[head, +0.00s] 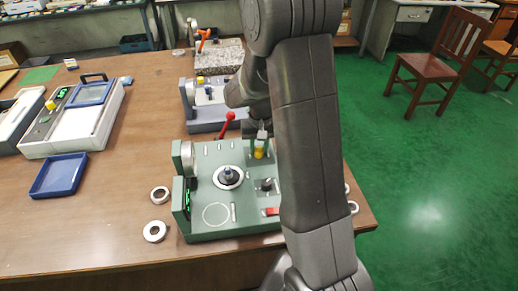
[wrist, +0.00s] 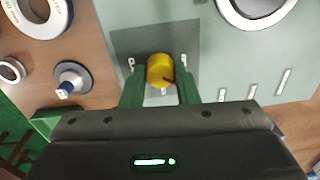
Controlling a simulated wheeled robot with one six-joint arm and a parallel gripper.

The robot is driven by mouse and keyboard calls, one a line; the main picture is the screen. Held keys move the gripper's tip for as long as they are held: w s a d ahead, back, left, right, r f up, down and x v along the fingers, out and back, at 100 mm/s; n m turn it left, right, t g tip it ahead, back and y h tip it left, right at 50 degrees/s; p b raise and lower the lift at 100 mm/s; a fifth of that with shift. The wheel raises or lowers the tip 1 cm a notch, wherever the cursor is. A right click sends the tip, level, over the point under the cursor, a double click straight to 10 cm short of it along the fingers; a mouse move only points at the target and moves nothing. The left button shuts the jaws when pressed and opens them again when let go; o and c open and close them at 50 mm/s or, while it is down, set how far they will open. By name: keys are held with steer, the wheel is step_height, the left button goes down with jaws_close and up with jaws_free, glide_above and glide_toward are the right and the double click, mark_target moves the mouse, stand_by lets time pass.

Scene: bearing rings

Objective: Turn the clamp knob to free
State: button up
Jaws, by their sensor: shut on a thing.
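The yellow clamp knob (wrist: 161,70) sits on the green fixture plate. In the wrist view my gripper (wrist: 160,88) has its two green fingers on either side of the knob and is shut on it. A dark mark shows on the knob's lower right side. In the head view the knob (head: 259,152) shows just left of my arm, under my gripper (head: 258,142), whose fingers are small and partly hidden there. The green fixture (head: 215,232) stands on the wooden table, its right side hidden by my arm.
A red-knobbed lever (head: 229,117) rises behind the fixture. Metal rings (head: 154,231) lie on the table left of it. A blue tray (head: 59,175) and a white device (head: 75,135) stand farther left. The table front left is clear.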

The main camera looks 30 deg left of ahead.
mark_target(260, 149)
steer(key=n, duration=0.3)
steer(key=shift+n+b, duration=0.3)
steer(key=shift+b, duration=0.1)
steer(key=shift+a+n, duration=0.1)
steer(key=shift+n, duration=1.7)
steer(key=o, duration=1)
steer(key=r, duration=1.4)
steer(key=shift+w+b, duration=0.3)
steer(key=shift+f, duration=0.15)
steer(key=f, duration=1.3)
steer(key=shift+s+f, duration=0.25)
steer(key=shift+f, duration=0.1)
steer(key=shift+r, duration=0.1)
